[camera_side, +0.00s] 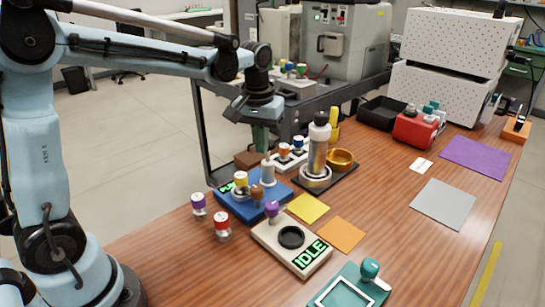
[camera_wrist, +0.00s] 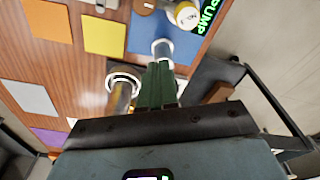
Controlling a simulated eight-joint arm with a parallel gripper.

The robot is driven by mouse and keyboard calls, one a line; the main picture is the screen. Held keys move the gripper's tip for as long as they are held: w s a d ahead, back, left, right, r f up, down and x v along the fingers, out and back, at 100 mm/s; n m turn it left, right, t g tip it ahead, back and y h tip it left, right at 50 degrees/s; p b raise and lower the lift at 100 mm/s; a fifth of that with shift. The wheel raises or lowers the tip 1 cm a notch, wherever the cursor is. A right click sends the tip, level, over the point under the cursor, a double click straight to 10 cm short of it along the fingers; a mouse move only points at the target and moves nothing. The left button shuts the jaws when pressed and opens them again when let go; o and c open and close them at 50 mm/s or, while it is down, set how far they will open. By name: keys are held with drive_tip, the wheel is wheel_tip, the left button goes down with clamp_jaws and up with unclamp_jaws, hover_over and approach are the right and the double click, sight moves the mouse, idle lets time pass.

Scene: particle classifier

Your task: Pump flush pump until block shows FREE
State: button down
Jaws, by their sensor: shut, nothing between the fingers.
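The blue block (camera_side: 240,209) stands on the wooden table. It carries a yellow-topped knob, a brown knob and a pale upright plunger (camera_side: 268,172). Its green display (camera_wrist: 206,14) reads PUMP in the wrist view; in the side view the display (camera_side: 226,188) is too small to read surely. My gripper (camera_side: 261,150) points down above the plunger, its green fingers together and empty. In the wrist view the fingertips (camera_wrist: 161,68) are close to the plunger (camera_wrist: 162,47); I cannot tell whether they touch.
A cream block (camera_side: 283,247) reads IDLE in front. Purple (camera_side: 198,203) and red (camera_side: 222,225) knobs stand at the left. The grey mat (camera_side: 443,204) is bare.

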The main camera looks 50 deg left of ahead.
wheel_tip(320, 180, up, 11)
drive_tip(key=s, duration=0.1)
drive_tip(key=shift+d, duration=0.25)
idle(0.8)
drive_tip(key=w+f, duration=0.1)
drive_tip(key=w+a+f, duration=0.1)
drive_tip(key=w, duration=0.1)
drive_tip(key=shift+w+a+f, duration=0.1)
drive_tip(key=shift+a+f, duration=0.2)
drive_tip(key=shift+f, duration=0.1)
drive_tip(key=shift+w+a+f, duration=0.1)
drive_tip(key=shift+w+f, duration=0.05)
drive_tip(key=shift+f, duration=1.4)
drive_tip(key=shift+w+a+f, duration=0.1)
drive_tip(key=shift+w+f, duration=0.05)
drive_tip(key=shift+f, duration=1.75)
drive_tip(key=shift+f, duration=0.1)
